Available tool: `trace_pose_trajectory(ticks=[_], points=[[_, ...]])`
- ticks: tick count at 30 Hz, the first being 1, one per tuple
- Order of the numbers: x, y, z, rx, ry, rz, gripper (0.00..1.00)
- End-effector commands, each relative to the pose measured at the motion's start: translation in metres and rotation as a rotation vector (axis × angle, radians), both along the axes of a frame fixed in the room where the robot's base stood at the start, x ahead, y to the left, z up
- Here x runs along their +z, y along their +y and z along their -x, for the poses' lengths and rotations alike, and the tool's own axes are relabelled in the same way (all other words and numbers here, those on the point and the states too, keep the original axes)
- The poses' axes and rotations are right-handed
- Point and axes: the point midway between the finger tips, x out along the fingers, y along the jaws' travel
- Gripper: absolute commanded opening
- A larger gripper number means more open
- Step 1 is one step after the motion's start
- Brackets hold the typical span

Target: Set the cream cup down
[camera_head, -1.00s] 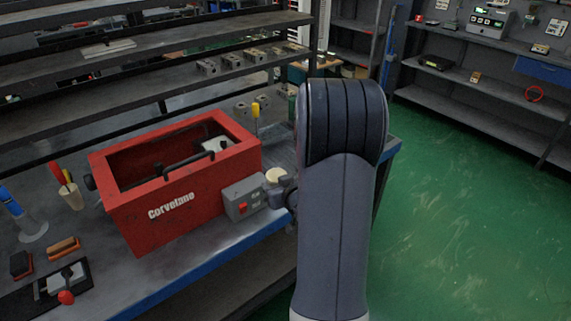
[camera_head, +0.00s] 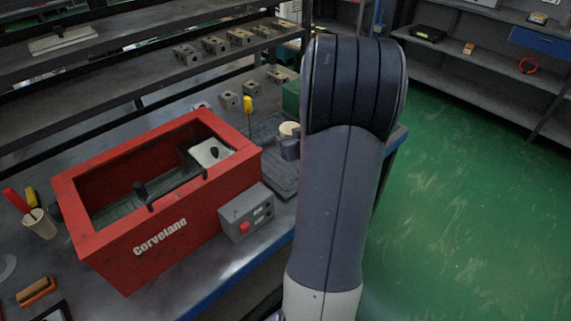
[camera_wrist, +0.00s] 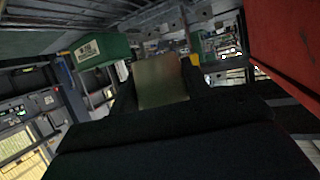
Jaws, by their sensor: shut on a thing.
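The cream cup (camera_head: 289,129) shows at the left edge of my arm in the head view, above the back right part of the workbench. My gripper (camera_head: 290,149) is shut on it, and my arm hides much of the gripper. In the wrist view the cup (camera_wrist: 162,80) sits between the two dark fingers of my gripper (camera_wrist: 162,88). I cannot tell whether the cup's base touches anything.
A red open box (camera_head: 160,245) with a grey switch box (camera_head: 246,212) on its front stands left of the cup. A dark ribbed mat (camera_head: 284,178) lies near the cup. A holder with tools (camera_head: 39,223) stands far left. Metal blocks (camera_head: 228,99) and a green box (camera_head: 291,97) are behind.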

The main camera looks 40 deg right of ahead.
Motion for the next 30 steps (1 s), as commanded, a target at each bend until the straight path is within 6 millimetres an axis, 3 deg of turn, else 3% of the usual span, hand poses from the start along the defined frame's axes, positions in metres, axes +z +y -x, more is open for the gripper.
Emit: trace_pose_trajectory(ticks=[7, 12, 20, 25, 30], points=[[-0.004, 0.0, 0.0, 0.001, 0.001, -0.002, 0.23], [-0.034, 0.001, 0.0, 0.001, 0.003, -0.004, 0.23], [-0.058, 0.001, 0.0, 0.001, 0.003, -0.002, 0.23], [-0.09, 0.001, 0.0, 0.0, 0.004, -0.006, 0.23], [-0.092, 0.0, 0.0, 0.0, 0.0, -0.001, 0.23]])
